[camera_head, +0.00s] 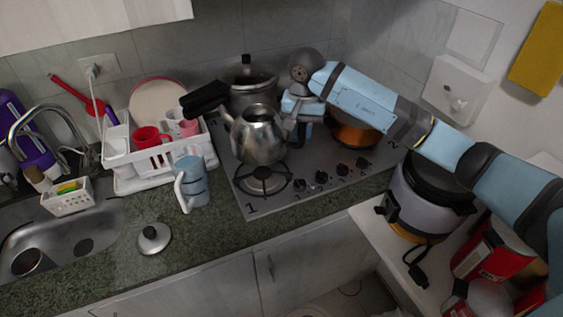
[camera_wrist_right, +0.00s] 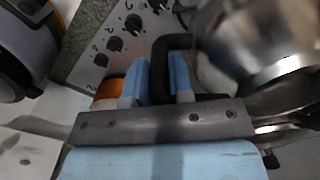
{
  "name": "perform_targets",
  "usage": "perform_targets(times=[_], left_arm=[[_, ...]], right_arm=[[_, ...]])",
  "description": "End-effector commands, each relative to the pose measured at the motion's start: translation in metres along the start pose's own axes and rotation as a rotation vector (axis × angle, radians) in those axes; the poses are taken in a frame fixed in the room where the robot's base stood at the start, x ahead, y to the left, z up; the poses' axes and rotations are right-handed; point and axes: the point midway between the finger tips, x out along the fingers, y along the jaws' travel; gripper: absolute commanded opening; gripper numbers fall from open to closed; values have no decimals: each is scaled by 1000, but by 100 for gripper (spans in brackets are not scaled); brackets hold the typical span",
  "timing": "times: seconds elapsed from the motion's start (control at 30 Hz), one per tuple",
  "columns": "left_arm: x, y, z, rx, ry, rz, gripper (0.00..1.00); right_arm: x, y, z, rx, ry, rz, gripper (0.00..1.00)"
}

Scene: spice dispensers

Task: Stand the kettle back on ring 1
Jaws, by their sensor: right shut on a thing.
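The kettle (camera_head: 260,138) is shiny metal with an open top, and its spout points left. It is upright just behind and above ring 1 (camera_head: 262,181), the front-left burner marked "1"; the burner's front part is uncovered. My right gripper (camera_head: 298,122) is at the kettle's right side, shut on its black handle. In the right wrist view, the handle (camera_wrist_right: 162,75) lies between the blue fingers (camera_wrist_right: 162,85), with the kettle body (camera_wrist_right: 260,45) at upper right. I cannot tell whether the kettle's base touches the grate. My left gripper is out of view.
A large pot (camera_head: 252,88) stands behind the kettle, and an orange pot (camera_head: 354,135) is at right. A blue-grey jug (camera_head: 191,184) and a lid (camera_head: 154,238) stand on the counter left of the hob (camera_head: 240,200). A white dish rack (camera_head: 135,184) is at left.

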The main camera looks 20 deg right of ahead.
Motion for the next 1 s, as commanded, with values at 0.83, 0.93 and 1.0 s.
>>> perform_targets(times=[0.83,0.93,1.0], left_arm=[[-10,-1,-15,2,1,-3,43],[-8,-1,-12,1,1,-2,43],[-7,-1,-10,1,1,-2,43]], right_arm=[[76,0,0,-4,3,-1,0],[79,0,0,-4,3,-1,0],[81,0,0,-4,3,-1,0]])
